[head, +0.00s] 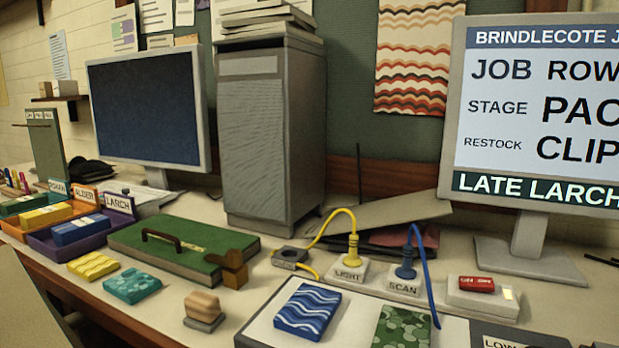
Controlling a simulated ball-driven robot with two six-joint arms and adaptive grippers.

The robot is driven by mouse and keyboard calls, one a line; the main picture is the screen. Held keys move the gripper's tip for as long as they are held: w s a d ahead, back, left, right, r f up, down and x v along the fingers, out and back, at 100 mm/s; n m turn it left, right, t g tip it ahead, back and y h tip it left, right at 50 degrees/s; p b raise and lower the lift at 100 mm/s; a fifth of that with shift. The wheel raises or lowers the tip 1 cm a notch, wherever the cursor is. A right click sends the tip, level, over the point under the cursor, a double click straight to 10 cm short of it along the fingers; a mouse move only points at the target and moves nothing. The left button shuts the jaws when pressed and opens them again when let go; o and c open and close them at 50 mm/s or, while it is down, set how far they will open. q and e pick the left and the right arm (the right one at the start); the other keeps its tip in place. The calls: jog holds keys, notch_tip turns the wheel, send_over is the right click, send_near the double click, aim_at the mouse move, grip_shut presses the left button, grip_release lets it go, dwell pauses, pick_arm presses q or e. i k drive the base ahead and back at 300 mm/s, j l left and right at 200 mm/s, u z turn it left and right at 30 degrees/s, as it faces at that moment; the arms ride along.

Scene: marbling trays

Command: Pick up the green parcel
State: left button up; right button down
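A green parcel with a pale blotchy pattern (402,328) lies flat at the bottom right of the middle, on a pale board with a dark edge; its near end is cut by the frame's bottom. Another dark green block with a white label (20,204) sits in a tray at the far left. A teal patterned parcel (132,286) lies on the bench further left. Neither of my grippers is in view, so nothing shows held.
A blue wavy parcel (307,311) lies left of the green one. A blue cable (428,275) from the SCAN plug hangs close to its right. A yellow parcel (93,265), stamp block (202,306) and green case (183,247) stand left. A monitor (532,115) is behind right.

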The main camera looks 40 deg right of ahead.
aim_at(10, 207)
jog(key=i+j+z, duration=0.25)
jog(key=i+j, duration=0.2)
jog(key=j, duration=0.25)
jog(key=i+j+z, duration=0.15)
jog(key=j, duration=0.2)
